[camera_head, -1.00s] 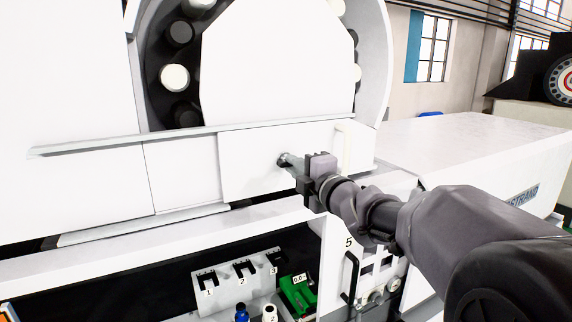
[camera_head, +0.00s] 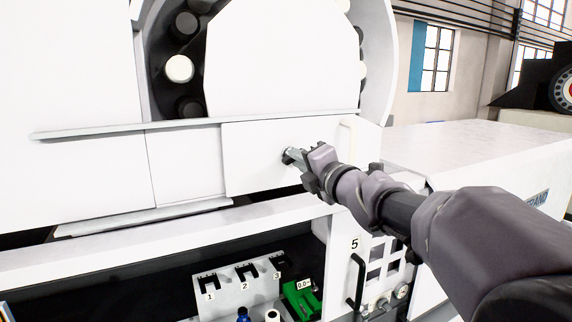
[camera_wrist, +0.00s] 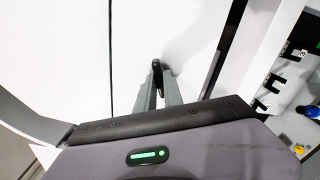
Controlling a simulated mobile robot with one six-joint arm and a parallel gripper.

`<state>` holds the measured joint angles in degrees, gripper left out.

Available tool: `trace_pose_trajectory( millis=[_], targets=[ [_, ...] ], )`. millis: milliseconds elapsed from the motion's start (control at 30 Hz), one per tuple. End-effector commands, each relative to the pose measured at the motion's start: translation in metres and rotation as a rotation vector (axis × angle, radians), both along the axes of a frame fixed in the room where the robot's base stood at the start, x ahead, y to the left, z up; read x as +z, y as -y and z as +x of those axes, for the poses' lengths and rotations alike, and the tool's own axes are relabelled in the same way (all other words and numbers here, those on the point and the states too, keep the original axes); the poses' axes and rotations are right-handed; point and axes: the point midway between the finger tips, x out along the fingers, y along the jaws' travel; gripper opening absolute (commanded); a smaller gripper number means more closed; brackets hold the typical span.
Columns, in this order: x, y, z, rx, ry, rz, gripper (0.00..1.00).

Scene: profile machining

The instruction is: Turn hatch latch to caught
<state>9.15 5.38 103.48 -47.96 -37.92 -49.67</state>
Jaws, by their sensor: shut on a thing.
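The hatch latch (camera_head: 287,155) is a small dark knob on the white hatch panel (camera_head: 250,160) of the machine. My gripper (camera_head: 296,157) reaches it from the right and is shut on it. In the wrist view, the two grey fingers of my gripper (camera_wrist: 160,90) close on the dark latch (camera_wrist: 156,66), which stands out from the white panel. My gripper looks rolled to a slant in the head view. The fingers hide most of the latch, so its exact angle cannot be told.
A white upright handle (camera_head: 347,137) is on the panel just right of my gripper. Below is an open bay with a numbered white rack (camera_head: 240,293) and a green device (camera_head: 301,299). A black handle (camera_head: 356,281) is on the lower door.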

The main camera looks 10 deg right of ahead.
Motion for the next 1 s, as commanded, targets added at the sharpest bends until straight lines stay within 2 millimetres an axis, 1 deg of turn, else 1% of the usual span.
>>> trace_pose_trajectory(
  millis=[367, 1000],
  targets=[
    [-0.0008, 0.0001, 0.0000, 0.000, 0.009, -0.028, 0.00],
    [-0.0008, 0.0000, -0.0001, -0.001, 0.123, -0.375, 0.00]
  ],
)
